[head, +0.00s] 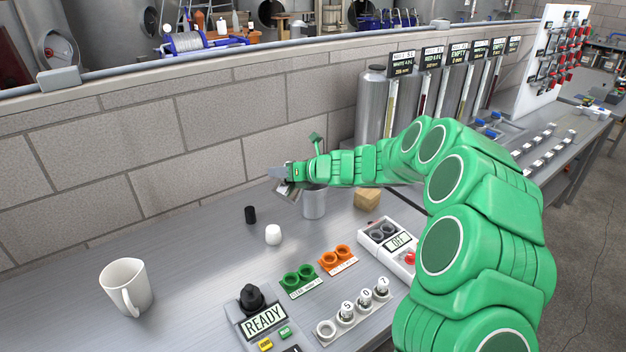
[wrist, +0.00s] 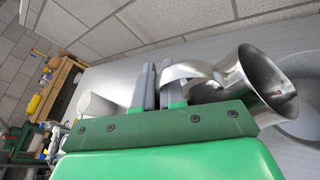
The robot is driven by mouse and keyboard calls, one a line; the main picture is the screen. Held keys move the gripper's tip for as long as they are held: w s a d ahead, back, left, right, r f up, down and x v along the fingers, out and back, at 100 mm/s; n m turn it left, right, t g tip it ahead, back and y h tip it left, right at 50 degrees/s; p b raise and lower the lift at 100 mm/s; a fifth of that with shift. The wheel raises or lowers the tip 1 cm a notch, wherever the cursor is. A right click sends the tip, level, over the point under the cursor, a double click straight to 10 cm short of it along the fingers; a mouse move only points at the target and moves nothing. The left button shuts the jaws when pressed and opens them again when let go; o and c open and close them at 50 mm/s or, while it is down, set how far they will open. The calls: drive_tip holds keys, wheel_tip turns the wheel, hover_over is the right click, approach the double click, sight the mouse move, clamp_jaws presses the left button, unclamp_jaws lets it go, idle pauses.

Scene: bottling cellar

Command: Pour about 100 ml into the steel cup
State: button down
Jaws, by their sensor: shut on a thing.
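My gripper (head: 281,172) is shut on a small shiny steel jug (head: 289,189), which is held above the bench. In the wrist view, the fingers (wrist: 158,88) close on the jug's band-like handle, and the jug (wrist: 255,82) lies strongly tilted, its flared mouth toward the lower right. A dark reddish trace shows inside that mouth; no stream is visible. The steel cup (head: 314,206) stands upright on the bench, just right of and below the jug. A wide grey round rim (wrist: 303,128) behind the jug's mouth looks like this cup. Its contents are hidden.
A white mug (head: 126,286) stands at left. A black cap (head: 250,214) and a white one (head: 273,235) stand near the cup; a wooden block (head: 367,199) is to its right. Button panels and a READY box (head: 262,317) fill the front. Steel tanks (head: 372,105) line the back.

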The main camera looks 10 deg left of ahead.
drive_tip(key=shift+w+d+r+m, duration=0.2)
drive_tip(key=shift+w+r+m, duration=0.1)
drive_tip(key=shift+r+m, duration=0.15)
drive_tip(key=shift+w+r+b, duration=0.15)
drive_tip(key=shift+r+b, duration=0.1)
drive_tip(key=shift+b, duration=0.1)
drive_tip(key=shift+w+d+r+m+g+y+b, duration=0.25)
drive_tip(key=shift+w+r+m+g+y+b, duration=0.15)
drive_tip(key=shift+r+m+b, duration=0.2)
idle(1.3)
drive_tip(key=shift+w+d+f+m+b, duration=0.1)
drive_tip(key=shift+w+d+m+b, duration=0.2)
drive_tip(key=shift+w, duration=0.25)
drive_tip(key=shift+w+d+f+m+b, duration=0.1)
drive_tip(key=shift+w+d+m+b, duration=0.15)
drive_tip(key=shift+w, duration=0.25)
idle(0.4)
